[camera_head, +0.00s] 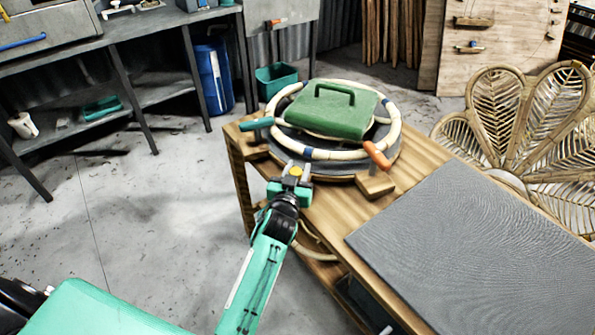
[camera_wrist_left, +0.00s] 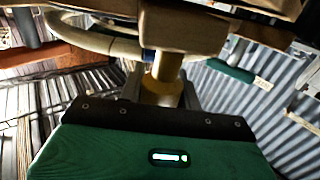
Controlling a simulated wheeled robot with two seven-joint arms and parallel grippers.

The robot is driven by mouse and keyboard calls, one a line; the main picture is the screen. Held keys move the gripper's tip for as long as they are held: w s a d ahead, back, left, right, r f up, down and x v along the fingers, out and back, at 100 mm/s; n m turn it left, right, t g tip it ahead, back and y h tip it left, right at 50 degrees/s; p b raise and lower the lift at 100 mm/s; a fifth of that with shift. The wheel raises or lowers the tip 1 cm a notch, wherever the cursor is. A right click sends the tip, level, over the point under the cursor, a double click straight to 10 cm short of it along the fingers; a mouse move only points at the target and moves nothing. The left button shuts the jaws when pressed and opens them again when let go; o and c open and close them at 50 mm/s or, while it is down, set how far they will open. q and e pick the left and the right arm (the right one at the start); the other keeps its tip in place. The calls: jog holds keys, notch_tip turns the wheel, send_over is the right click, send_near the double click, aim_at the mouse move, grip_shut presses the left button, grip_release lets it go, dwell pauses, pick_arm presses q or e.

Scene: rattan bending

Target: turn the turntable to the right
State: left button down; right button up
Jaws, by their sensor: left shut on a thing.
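The round turntable (camera_head: 333,170) sits on the far end of a wooden bench. It carries a pale rattan ring (camera_head: 318,154) and a green block with a handle (camera_head: 335,112) on top. My left gripper (camera_head: 294,175) is at the turntable's near edge. It is shut on a yellow peg (camera_head: 296,170), which also shows between the fingers in the left wrist view (camera_wrist_left: 163,78), under a wooden block (camera_wrist_left: 185,28). The fingers partly hide the peg. My right gripper is not in view.
A teal handle (camera_head: 256,124) and an orange handle (camera_head: 377,154) stick out at the ring's sides. A wooden block (camera_head: 375,186) lies beside the turntable. A grey mat (camera_head: 480,250) covers the bench's near part. A rattan chair back (camera_head: 515,125) stands at right. The floor at left is clear.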

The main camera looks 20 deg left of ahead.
pick_arm(q)
jog(key=c, duration=1)
grip_release()
jog(key=shift+o, duration=0.2)
jog(key=shift+s, duration=0.3)
jog(key=s+d+b, duration=0.1)
jog(key=s, duration=1.2)
jog(key=shift+d, duration=0.15)
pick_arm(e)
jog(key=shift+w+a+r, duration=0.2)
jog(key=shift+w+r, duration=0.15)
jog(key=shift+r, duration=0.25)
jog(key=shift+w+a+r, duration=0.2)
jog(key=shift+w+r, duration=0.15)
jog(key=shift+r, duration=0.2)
pick_arm(q)
jog(key=shift+c, duration=0.5)
